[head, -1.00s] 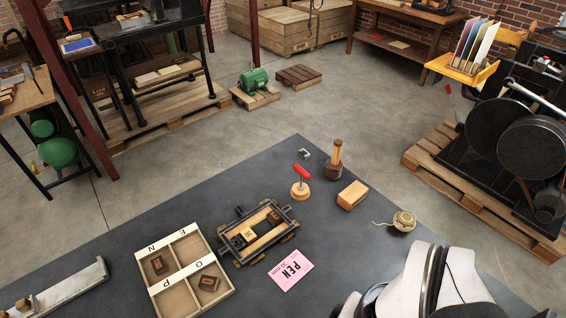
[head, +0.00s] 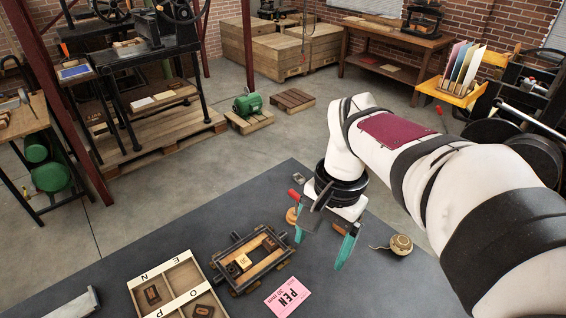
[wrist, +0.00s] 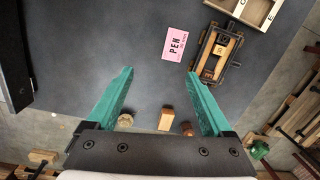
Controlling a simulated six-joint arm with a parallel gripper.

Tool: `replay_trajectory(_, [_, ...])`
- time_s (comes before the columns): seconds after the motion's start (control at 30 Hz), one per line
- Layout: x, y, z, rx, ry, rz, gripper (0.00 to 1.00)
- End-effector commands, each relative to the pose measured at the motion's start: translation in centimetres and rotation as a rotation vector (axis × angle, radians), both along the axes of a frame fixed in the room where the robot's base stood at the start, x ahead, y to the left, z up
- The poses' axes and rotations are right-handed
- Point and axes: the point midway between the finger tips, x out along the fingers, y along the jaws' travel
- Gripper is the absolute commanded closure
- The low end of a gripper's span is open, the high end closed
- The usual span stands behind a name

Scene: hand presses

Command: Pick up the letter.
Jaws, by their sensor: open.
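Small letter blocks are in view. Two dark ones, a left block (head: 152,294) and a right block (head: 204,311), lie in compartments of the type tray (head: 137,297), marked E, N, O and P. A pale block (head: 243,262) and a dark block (head: 270,243) sit in the dark frame (head: 235,287). A pink card (head: 288,297) reads PEN, 30 mm. My gripper (head: 322,238) is open and empty above the table, right of the frame. In the wrist view its teal fingers (wrist: 160,75) are apart, with the pink card (wrist: 177,44) beyond them.
A string ball (head: 401,244) lies right of my gripper. The red-handled tool (head: 293,195) is partly hidden behind my gripper. A wooden block (wrist: 166,118) shows between the fingers in the wrist view. Bare tabletop surrounds the card.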

Motion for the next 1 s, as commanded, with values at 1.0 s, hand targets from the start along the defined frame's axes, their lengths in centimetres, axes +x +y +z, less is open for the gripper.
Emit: replay_trajectory(1.0, [18.5,11.3,-22.8,-0.091,-0.018,-0.175,0.15])
